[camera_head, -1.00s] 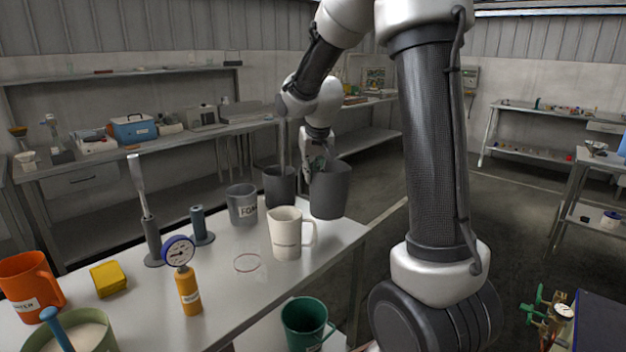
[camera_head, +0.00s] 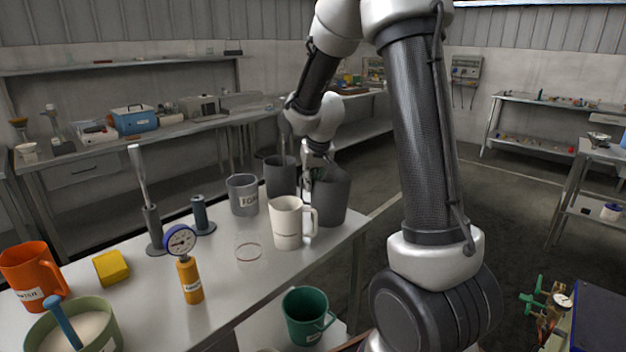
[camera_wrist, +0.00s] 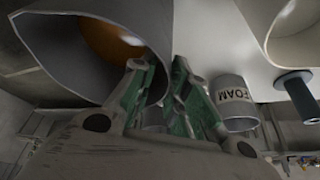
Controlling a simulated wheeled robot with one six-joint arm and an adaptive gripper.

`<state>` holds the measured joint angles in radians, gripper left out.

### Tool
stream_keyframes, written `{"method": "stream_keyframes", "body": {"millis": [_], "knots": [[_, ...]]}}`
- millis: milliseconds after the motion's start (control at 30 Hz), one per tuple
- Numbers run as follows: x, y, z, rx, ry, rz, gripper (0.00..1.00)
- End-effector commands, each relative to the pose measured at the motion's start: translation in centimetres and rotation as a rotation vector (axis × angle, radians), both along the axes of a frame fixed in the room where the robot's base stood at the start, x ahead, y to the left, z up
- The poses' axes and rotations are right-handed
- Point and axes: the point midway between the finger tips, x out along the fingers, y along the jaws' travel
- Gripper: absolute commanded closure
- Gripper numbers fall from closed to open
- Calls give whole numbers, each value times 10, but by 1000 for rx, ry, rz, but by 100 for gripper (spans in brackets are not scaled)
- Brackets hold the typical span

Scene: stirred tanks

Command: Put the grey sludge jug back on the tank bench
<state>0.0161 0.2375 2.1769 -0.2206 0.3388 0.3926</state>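The grey sludge jug (camera_head: 328,200) is dark grey and roughly upright at the bench's far right corner, behind and right of the cream jug. In the wrist view the jug (camera_wrist: 70,45) fills the upper left, its open mouth showing something orange-brown inside. My gripper (camera_head: 318,168) is at its rim; in the wrist view the green-padded fingers (camera_wrist: 160,65) straddle the jug's near edge, closed on it. The exact contact is partly hidden. The tank bench (camera_head: 150,288) lies below. I cannot tell whether the jug's base touches it.
Close by stand the cream jug (camera_head: 286,226), the FOAM beaker (camera_head: 242,195) and another dark grey vessel (camera_head: 280,178). A yellow gauge bottle (camera_head: 189,280), orange jug (camera_head: 30,270) and green bowl (camera_head: 102,318) are nearer. A green jug (camera_head: 305,318) sits lower.

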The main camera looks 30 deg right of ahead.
Motion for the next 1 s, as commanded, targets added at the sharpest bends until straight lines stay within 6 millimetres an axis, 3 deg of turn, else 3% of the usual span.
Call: {"method": "stream_keyframes", "body": {"millis": [67, 467, 1000], "knots": [[0, 0, 0, 0, 0, 0, 66], [-1, 0, 7, 0, -2, -1, 66], [-41, 9, 103, 0, -4, -1, 66]]}}
